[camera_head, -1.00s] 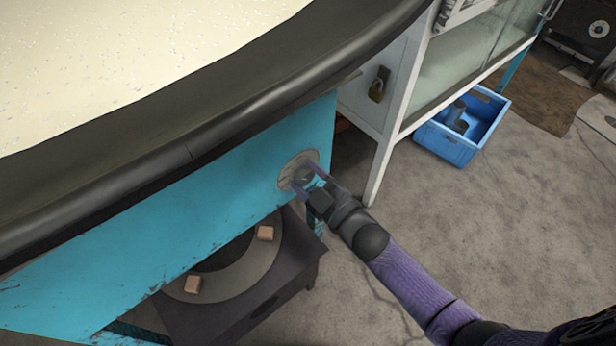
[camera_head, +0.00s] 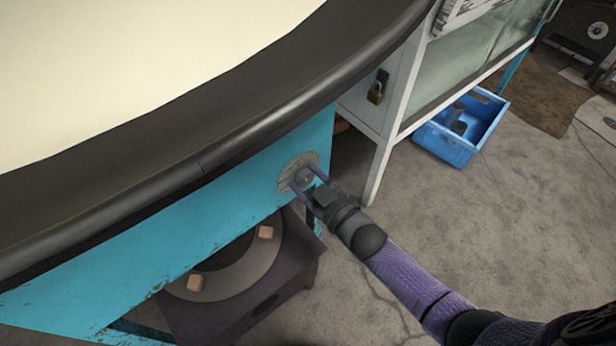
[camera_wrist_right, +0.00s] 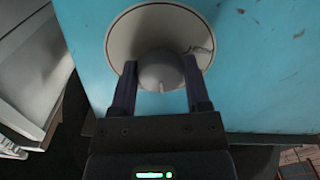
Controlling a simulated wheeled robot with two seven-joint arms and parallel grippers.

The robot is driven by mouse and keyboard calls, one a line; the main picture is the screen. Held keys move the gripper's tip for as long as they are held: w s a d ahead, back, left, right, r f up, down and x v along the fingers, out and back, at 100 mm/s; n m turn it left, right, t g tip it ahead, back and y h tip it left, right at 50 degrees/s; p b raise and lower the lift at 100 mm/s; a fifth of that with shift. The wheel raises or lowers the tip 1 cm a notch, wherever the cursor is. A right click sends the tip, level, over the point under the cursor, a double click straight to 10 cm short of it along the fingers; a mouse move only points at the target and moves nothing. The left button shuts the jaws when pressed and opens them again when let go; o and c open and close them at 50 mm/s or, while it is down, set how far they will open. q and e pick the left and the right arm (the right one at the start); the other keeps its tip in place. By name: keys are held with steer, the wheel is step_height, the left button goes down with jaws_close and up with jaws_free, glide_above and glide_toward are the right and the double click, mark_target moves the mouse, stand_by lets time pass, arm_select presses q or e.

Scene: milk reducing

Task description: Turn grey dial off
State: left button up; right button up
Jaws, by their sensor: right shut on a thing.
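The grey dial (camera_wrist_right: 162,72) is a rounded knob on a pale round plate (camera_wrist_right: 137,28), set on the turquoise side panel. In the head view the dial (camera_head: 303,176) shows near the panel's right end. My right gripper (camera_wrist_right: 160,84) has one finger on each side of the dial and is shut on it. In the head view the right gripper (camera_head: 307,179) reaches the dial from the lower right. A light mark shows on the dial's lower face in the wrist view. My left gripper is in neither view.
A wide pan with a black rim (camera_head: 200,150) and pale contents stands above the turquoise panel (camera_head: 200,220). A dark burner stand (camera_head: 290,285) is below. A white cabinet (camera_head: 385,130) with a padlock and a blue crate (camera_head: 462,140) are at the right. The floor between is clear.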

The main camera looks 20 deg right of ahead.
steer(key=shift+m, duration=1.1)
steer(key=shift+m+p, duration=0.3)
steer(key=shift+m, duration=0.6)
steer(key=o, duration=1.1)
steer(key=shift+o, duration=0.9)
